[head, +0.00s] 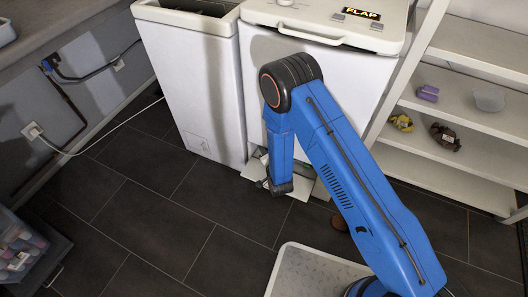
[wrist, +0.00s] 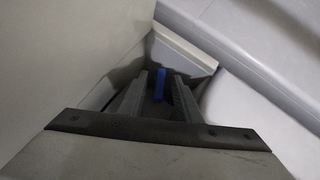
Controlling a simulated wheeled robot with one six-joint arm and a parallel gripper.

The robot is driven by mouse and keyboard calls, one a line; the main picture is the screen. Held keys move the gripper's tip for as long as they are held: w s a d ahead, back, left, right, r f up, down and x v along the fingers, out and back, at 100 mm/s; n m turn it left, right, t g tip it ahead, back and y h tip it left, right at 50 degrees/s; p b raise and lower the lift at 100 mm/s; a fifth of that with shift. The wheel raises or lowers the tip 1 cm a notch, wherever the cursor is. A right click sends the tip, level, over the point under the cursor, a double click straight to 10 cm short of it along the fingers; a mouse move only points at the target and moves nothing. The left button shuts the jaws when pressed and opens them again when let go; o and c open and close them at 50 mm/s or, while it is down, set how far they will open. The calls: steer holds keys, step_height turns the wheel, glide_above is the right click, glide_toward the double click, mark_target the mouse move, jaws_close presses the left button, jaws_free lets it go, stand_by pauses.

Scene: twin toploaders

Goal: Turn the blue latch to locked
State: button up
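The blue latch (wrist: 158,84) is a small upright blue bar in the wrist view, inside a dark recess. My gripper (wrist: 162,78) is open there, with one dark finger on each side of the latch. The latch looks closer to the left finger, and I cannot tell whether either finger touches it. In the head view my gripper (head: 263,184) is low, near the floor at the base of the right toploader (head: 345,80). The latch is hidden in that view.
The left toploader (head: 200,85) stands right beside the other. A pale panel (head: 320,190) juts out low by my gripper. White shelves (head: 445,120) hold small items at the right. A bin of colourful items (head: 22,245) is at lower left. Dark tiled floor lies clear between.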

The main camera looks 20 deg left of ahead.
jaws_close()
steer(key=shift+d+f+m+t+y, duration=0.1)
steer(key=shift+f+m+t+y, duration=0.15)
steer(key=shift+m+y, duration=0.2)
steer(key=shift+r, duration=0.1)
jaws_free()
steer(key=shift+s, duration=0.1)
steer(key=v, duration=1.7)
steer(key=shift+s, duration=0.15)
